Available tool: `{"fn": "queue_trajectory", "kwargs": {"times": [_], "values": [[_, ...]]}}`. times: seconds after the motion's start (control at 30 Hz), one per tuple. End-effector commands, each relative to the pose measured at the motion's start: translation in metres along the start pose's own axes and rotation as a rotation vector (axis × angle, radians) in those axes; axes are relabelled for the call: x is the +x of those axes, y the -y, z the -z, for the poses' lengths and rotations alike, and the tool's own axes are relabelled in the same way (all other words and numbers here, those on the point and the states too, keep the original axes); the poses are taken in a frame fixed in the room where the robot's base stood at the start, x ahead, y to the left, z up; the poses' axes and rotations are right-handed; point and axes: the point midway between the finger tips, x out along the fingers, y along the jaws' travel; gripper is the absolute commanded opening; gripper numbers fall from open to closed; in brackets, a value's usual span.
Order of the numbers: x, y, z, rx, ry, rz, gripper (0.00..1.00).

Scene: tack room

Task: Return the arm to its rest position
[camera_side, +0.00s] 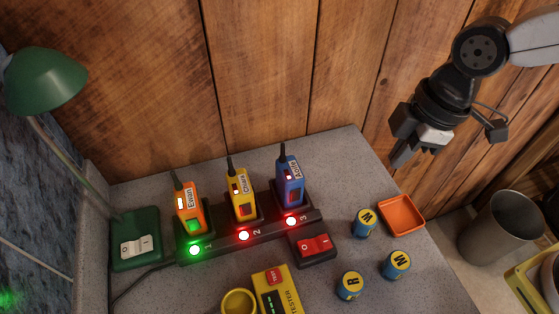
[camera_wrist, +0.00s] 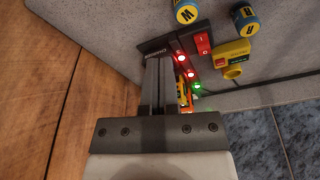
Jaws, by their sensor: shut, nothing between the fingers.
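My gripper (camera_side: 399,160) hangs in the air at the upper right of the side view, above and behind the counter's right part, near the wood wall. Its fingers are shut with nothing between them. In the wrist view the shut fingers (camera_wrist: 158,62) point up the picture toward the charger strip and hide part of it. My gripper touches none of the objects.
On the grey counter (camera_side: 345,190), a charger strip holds orange (camera_side: 188,209), yellow (camera_side: 242,196) and blue (camera_side: 290,182) radios. A red switch (camera_side: 314,246), yellow tester (camera_side: 275,290), several batteries (camera_side: 364,223), orange tray (camera_side: 401,215) and green lamp (camera_side: 45,80) stand around it.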

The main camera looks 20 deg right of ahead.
Motion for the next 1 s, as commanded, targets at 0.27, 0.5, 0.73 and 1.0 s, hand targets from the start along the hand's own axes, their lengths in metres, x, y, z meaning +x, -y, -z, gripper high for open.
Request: {"fn": "queue_trajectory", "kwargs": {"times": [0.27, 0.5, 0.73, 1.0], "values": [[0.024, -0.053, -0.080, 0.487, 0.018, -0.111, 0.00], [0.038, -0.075, -0.151, 0.888, 0.011, -0.201, 0.00], [0.046, -0.080, -0.196, 1.145, -0.006, -0.256, 0.00], [0.048, -0.080, -0.206, 1.211, -0.013, -0.271, 0.00]]}}
